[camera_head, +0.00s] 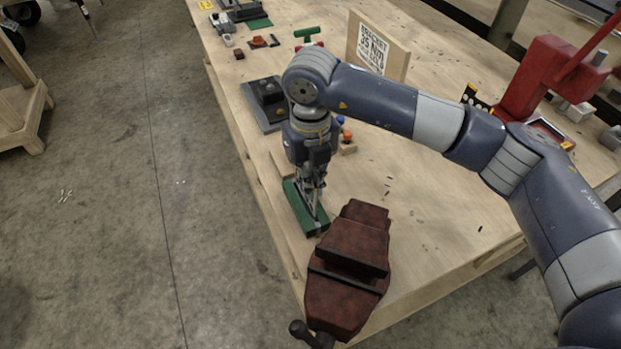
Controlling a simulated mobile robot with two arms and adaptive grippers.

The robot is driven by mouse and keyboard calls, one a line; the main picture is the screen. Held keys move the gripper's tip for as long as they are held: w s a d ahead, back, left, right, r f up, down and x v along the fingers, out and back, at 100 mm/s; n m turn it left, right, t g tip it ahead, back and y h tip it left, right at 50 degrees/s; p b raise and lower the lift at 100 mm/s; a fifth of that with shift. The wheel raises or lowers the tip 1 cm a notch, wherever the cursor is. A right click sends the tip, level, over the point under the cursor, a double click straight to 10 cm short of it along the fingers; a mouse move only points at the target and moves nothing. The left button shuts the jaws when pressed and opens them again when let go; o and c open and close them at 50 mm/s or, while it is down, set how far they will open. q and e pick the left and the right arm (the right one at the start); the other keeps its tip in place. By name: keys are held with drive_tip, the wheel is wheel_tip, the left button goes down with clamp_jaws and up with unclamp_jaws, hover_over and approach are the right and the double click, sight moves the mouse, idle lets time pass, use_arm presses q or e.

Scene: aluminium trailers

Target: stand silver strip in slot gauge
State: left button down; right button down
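A long green block (293,196), which looks like the slot gauge, lies near the left edge of the workbench. My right gripper (313,190) points down over its middle, with the fingertips at or just above its top. A thin pale sliver (316,207), perhaps the silver strip, shows below the fingertips against the green block. It is too small to tell whether the fingers hold it or whether it sits in the slot. The gripper hides part of the block. My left gripper is not in view.
A rusty red vise (346,265) stands at the bench's near corner, close to the green block. A dark block on a grey plate (262,118) lies beyond the gripper. A wooden sign (378,46) and a red machine (535,80) stand farther back. The bench's right middle is mostly clear.

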drive_tip(key=shift+b, duration=0.35)
drive_tip(key=shift+b, duration=0.35)
idle(0.6)
drive_tip(key=shift+f+b, duration=1.95)
drive_tip(key=shift+f, duration=0.1)
drive_tip(key=c, duration=1.7)
unclamp_jaws()
wheel_tip(320, 180, up, 12)
drive_tip(key=shift+r, duration=0.1)
